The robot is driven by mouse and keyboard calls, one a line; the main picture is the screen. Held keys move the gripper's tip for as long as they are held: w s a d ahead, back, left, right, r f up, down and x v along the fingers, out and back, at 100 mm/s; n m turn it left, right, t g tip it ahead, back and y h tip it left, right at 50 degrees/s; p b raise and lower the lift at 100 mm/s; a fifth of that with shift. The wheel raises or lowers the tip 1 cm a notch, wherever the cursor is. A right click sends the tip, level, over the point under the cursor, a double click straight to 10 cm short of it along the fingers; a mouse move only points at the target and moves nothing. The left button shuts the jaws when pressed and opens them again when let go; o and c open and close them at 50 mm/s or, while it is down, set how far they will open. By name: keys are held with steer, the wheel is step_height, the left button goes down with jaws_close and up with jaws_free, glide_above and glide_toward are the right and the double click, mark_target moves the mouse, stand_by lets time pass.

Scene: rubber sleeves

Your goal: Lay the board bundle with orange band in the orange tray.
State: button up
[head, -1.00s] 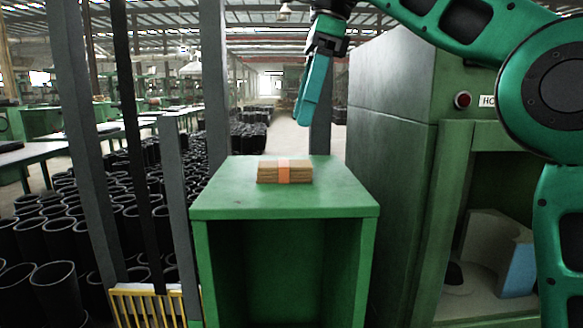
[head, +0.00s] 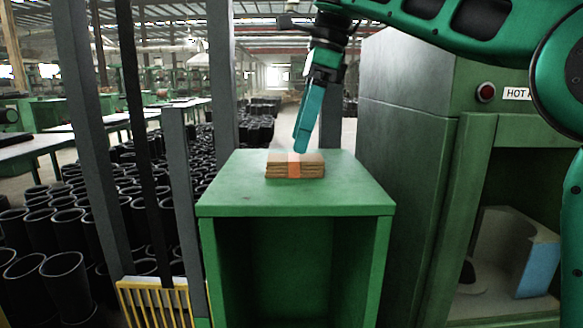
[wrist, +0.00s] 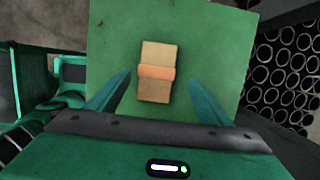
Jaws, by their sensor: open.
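The board bundle with orange band (head: 309,167) lies flat on top of a green cabinet (head: 235,188). It is a stack of thin brown boards with the orange band around its middle. My gripper (head: 302,150) points down just above and behind the bundle in the head view, and looks apart from it. In the wrist view, the bundle (wrist: 157,91) lies ahead between the lines of the two open teal fingers (wrist: 157,78), which hold nothing. I see no orange tray in either view.
A larger green cabinet with a red button (head: 486,93) stands at the right, with a curved white and blue piece (head: 515,262) inside. Grey posts (head: 180,190) and a yellow rack (head: 155,303) stand at the left. Many black sleeves (head: 68,285) cover the floor beyond.

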mark_target(293, 156)
steer(key=shift+s+x, duration=0.1)
steer(key=shift+x, duration=0.85)
steer(key=shift+s+x, duration=0.15)
steer(key=shift+x, duration=0.85)
steer(key=shift+c, duration=0.3)
steer(key=c, duration=1.2)
steer(key=shift+c, duration=0.2)
steer(key=shift+r, duration=0.2)
